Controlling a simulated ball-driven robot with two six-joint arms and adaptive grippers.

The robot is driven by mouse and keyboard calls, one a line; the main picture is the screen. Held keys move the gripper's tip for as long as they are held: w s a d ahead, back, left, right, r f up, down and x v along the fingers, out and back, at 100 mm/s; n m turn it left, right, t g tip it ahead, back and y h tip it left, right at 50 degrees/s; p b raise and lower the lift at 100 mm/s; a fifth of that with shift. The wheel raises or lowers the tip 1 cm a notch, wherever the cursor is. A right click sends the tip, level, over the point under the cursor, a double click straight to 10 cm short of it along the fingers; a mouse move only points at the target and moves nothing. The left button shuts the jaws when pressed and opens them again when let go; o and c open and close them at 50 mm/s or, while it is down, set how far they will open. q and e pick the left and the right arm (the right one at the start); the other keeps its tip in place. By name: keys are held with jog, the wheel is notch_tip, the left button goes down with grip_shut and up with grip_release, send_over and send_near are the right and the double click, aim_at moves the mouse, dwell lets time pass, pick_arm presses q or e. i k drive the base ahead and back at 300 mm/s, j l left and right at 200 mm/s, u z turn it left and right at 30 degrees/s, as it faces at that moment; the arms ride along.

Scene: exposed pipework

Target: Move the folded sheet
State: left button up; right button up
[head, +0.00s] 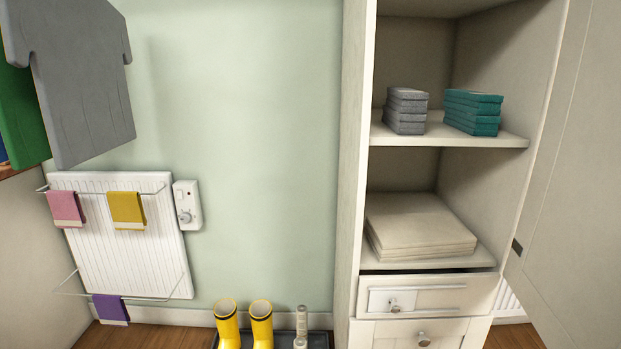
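The folded sheet (418,222) is a flat, cream-coloured stack of layers. It lies on the lower open shelf (394,262) of a tall cream cupboard (357,180), at the right of the head view. Its front edge is close to the front of the shelf, and nothing lies on top of it. Neither of my grippers shows in the head view.
Grey folded cloths (406,110) and teal folded cloths (473,112) sit on the shelf above. The cupboard door (575,170) stands open at right. A drawer (440,298) is below. A radiator (120,240) with small towels hangs left; yellow boots (261,325) stand on the floor.

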aim_at(414, 235)
jog(key=l, duration=1.15)
jog(key=l+z, duration=0.1)
jog(key=l, duration=1.05)
